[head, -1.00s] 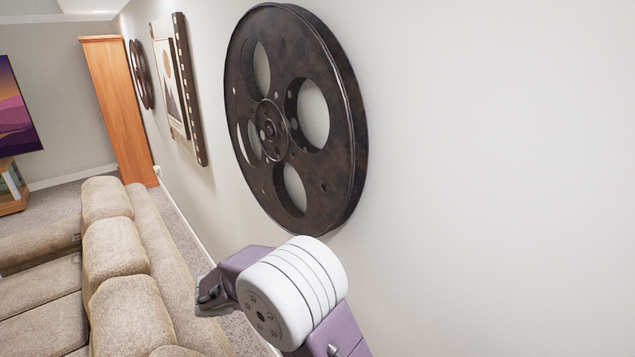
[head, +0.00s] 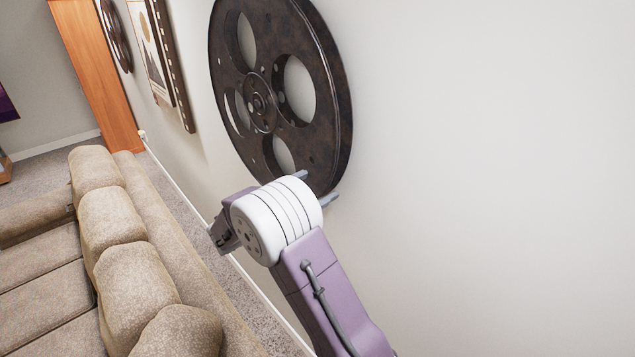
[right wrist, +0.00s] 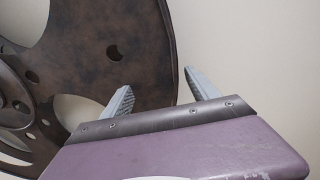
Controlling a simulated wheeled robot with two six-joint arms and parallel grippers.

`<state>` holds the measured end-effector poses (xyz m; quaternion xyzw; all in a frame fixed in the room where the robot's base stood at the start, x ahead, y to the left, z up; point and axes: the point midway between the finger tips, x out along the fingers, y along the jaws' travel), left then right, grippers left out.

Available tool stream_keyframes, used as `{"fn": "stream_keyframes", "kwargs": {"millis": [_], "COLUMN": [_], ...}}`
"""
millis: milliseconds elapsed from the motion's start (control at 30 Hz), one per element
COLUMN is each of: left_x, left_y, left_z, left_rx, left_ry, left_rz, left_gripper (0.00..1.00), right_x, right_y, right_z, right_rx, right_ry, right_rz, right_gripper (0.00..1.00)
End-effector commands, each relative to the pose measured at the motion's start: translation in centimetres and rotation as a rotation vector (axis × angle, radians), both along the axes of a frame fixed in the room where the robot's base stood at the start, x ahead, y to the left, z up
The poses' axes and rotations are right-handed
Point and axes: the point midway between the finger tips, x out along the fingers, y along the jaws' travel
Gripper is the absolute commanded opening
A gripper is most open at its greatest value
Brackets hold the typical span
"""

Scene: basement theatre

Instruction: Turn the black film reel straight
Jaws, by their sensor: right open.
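The large dark film reel (head: 262,102), brown-black with round holes, is flat against the wall at upper centre. It fills the left of the right wrist view (right wrist: 85,50). My right gripper (head: 316,186) is at the reel's lower edge. In the right wrist view the open gripper (right wrist: 158,90) has one finger over the reel's face and the other past its rim, against the wall's background. Nothing is held. I cannot tell whether a finger touches the reel. My left gripper is not in view.
A smaller dark reel (head: 117,35) and a framed film-strip picture (head: 150,50) hang farther along the wall. A beige sofa (head: 115,225) stands on the left, with a narrow carpet strip (head: 180,205) between it and the wall. The wall right of the reel is bare.

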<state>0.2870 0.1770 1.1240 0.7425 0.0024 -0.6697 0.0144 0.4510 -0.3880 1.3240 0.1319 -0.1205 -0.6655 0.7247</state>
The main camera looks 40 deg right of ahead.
Motion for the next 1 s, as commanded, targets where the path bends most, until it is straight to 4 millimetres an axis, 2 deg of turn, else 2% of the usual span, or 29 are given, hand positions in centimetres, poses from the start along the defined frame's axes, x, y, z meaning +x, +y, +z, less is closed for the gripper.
{"fn": "stream_keyframes", "kwargs": {"millis": [167,200,433,467,567,667,833,1000], "left_x": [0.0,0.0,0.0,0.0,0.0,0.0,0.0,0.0], "left_y": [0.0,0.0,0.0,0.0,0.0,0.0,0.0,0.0], "left_z": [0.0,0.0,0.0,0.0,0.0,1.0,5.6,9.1], "left_rx": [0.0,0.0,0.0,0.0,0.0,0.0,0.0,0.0], "left_ry": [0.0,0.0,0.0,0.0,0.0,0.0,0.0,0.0], "left_rz": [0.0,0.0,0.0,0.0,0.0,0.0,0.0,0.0], "left_gripper": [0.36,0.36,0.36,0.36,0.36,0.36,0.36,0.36], "right_x": [0.0,0.0,0.0,0.0,0.0,-0.3,-1.9,-3.1], "right_y": [0.0,0.0,0.0,0.0,0.0,0.0,-0.2,-0.3], "right_z": [-0.1,-0.1,-0.1,-0.1,-0.1,0.9,5.1,8.1], "right_rx": [0.0,0.0,0.001,0.001,0.001,-0.001,-0.012,-0.023], "right_ry": [0.0,0.0,0.001,0.001,0.001,0.022,0.152,0.281], "right_rz": [0.0,0.0,0.0,0.0,-0.001,-0.001,0.0,0.001], "right_gripper": [0.69,0.66,0.02,0.0,0.0,0.0,0.0,0.0]}}
